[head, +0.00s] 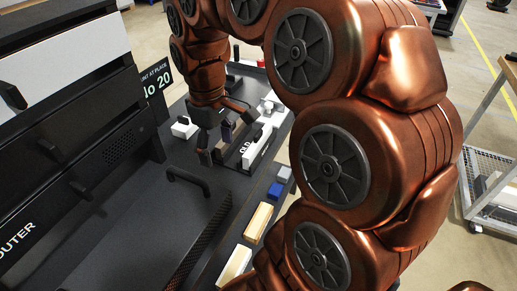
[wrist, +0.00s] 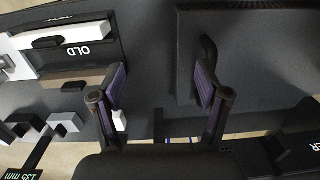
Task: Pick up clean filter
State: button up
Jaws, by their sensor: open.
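No part carries a label I can read as the clean filter. A dark flat panel (head: 150,215) with a raised black handle (head: 188,181) and a mesh-like edge lies on the dark worktop; I cannot tell if it is the filter. In the wrist view the handle (wrist: 208,47) shows at the top, close to my right finger. My gripper (head: 215,143) is open above the worktop, beyond the handle and beside a tray marked OLD (head: 243,150). In the wrist view my gripper (wrist: 160,92) has its fingers spread, with nothing visible held between them. The OLD tray (wrist: 105,35) holds a white piece.
A black cabinet (head: 75,130) marked OUTER stands at left. Wooden blocks (head: 258,222) and blue-grey blocks (head: 275,190) lie along the worktop's right edge. A white block (head: 184,128) and a sign (head: 156,92) stand behind. A wire cart (head: 487,190) is far right.

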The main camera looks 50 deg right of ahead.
jog(key=w+d+b, duration=0.1)
jog(key=w+d, duration=0.2)
jog(key=d, duration=0.5)
send_over(258, 132)
jog(key=shift+w+d+r+t+b, duration=0.1)
jog(key=shift+d+r+t+b, duration=0.15)
jog(key=shift+b, duration=0.2)
jog(key=shift+s+a+f+p, duration=0.15)
jog(key=shift+f+p, duration=0.3)
jog(key=shift+f, duration=1.5)
jog(key=shift+s+a+f+p, duration=0.15)
jog(key=shift+f+p, duration=0.25)
jog(key=shift+f, duration=1.55)
jog(key=shift+w, duration=0.1)
grip_shut()
